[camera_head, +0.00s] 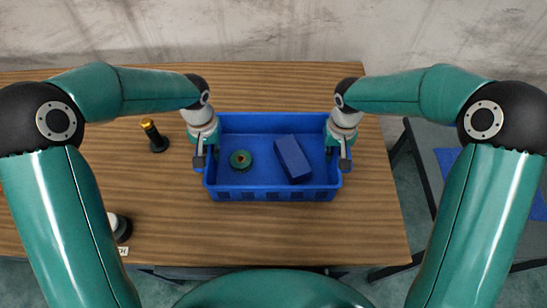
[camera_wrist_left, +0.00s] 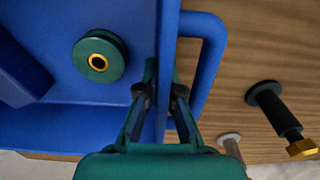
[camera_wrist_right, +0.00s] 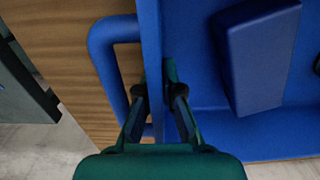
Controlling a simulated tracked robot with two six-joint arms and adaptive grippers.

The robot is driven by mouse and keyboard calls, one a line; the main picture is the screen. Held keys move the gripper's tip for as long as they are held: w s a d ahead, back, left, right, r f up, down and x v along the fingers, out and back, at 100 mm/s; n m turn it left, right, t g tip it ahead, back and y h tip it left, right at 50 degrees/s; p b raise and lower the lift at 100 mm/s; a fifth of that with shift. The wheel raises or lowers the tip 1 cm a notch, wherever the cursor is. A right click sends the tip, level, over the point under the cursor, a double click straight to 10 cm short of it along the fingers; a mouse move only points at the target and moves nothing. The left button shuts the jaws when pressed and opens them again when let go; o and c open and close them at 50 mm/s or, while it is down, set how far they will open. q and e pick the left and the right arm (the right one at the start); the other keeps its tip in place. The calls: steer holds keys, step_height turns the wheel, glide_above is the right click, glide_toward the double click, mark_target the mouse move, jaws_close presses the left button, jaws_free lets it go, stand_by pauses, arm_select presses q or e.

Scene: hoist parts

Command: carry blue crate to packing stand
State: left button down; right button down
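The blue crate (camera_head: 270,195) is on the wooden table, upright; whether it touches the tabletop I cannot tell. A green wheel with a yellow centre (camera_head: 240,160) and a blue block (camera_head: 292,158) lie inside it. My left gripper (camera_wrist_left: 164,80) has its fingers closed on the crate's left wall, one inside and one between wall and handle. My right gripper (camera_wrist_right: 157,82) grips the right wall the same way. A grey stand (camera_head: 424,136) with a blue patch, apparently the packing stand, is at the far right, partly hidden by my right arm.
The wooden table (camera_head: 375,225) is clear in front of and right of the crate. A black pin with a gold end (camera_head: 154,137) stands left of it. A black-and-white part (camera_head: 120,227) is near the front left, partly hidden by my arm. A gap separates table and stand.

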arm_select(q)
steer(key=shift+w+r, duration=0.15)
steer(key=shift+r, duration=0.1)
arm_select(e)
steer(key=shift+w+r, duration=0.15)
steer(key=shift+r, duration=0.1)
